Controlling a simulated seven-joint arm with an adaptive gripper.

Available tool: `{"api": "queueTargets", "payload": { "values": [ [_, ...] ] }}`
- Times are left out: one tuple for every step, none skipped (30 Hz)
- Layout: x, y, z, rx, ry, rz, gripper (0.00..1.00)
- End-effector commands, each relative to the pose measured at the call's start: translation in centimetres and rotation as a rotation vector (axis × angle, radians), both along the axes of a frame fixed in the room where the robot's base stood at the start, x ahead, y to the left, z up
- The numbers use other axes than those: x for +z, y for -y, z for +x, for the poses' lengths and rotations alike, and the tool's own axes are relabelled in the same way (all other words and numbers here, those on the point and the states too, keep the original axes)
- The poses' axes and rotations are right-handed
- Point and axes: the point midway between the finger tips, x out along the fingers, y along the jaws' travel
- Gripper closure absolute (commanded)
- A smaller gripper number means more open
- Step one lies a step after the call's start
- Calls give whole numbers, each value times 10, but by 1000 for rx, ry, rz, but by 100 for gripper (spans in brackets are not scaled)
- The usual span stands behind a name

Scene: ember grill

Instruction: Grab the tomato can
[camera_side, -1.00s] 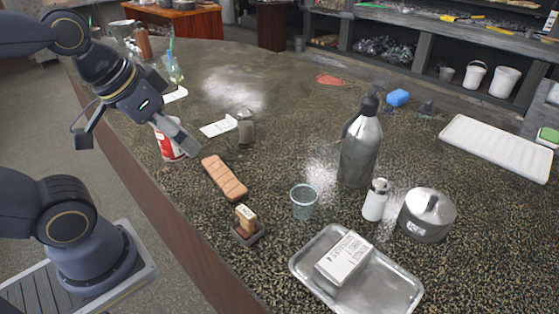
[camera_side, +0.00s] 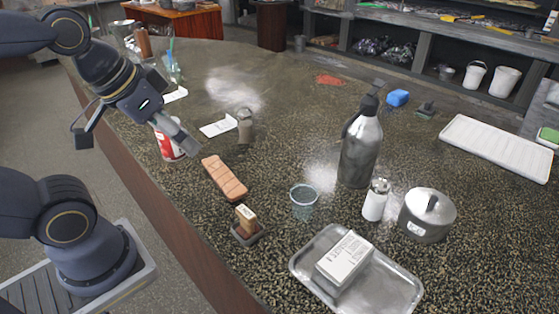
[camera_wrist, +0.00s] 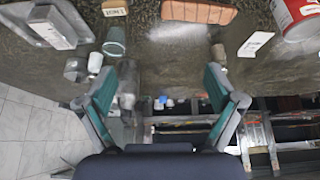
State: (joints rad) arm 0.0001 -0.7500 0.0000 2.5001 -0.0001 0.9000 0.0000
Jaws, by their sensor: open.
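The tomato can (camera_side: 168,146) is red and white and stands on the counter at the left, near its edge. My gripper's finger partly hides it in the side view. In the wrist view the can (camera_wrist: 297,18) shows at the top right corner, cut off by the frame, outside the fingers. My gripper (camera_side: 132,140) is open, with its fingers spread wide. In the side view one finger overlaps the can and the other hangs to its left, past the counter edge. In the wrist view nothing is between the fingertips (camera_wrist: 161,84). I cannot tell whether a finger touches the can.
An orange-brown brick-like block (camera_side: 224,178) lies just right of the can. A grey-brown shaker (camera_side: 245,127) and a white card (camera_side: 218,127) are behind it. A steel bottle (camera_side: 360,150), a glass (camera_side: 303,201) and a metal tray (camera_side: 392,293) stand farther right.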

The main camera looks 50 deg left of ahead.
Motion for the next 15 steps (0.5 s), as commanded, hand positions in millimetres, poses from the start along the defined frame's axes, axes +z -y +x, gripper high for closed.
{"api": "queueTargets", "payload": {
  "values": [
    [0,0,0,0,0,0,4],
    [0,0,0,0,0,0,0],
    [0,0,0,0,0,0,0],
    [0,0,0,0,0,0,0],
    [0,0,0,0,0,0,0],
    [0,0,0,0,0,0,0],
    [0,0,0,0,0,0,0],
    [0,0,0,0,0,0,0],
    [0,0,0,0,0,0,0],
    [0,0,0,0,0,0,0],
    [0,0,0,-2,1,1,0],
    [3,0,3,-7,13,4,0],
    [8,0,6,-11,32,5,0],
    [15,1,12,-14,50,5,0],
    [22,-4,22,0,61,7,0]
  ]
}}
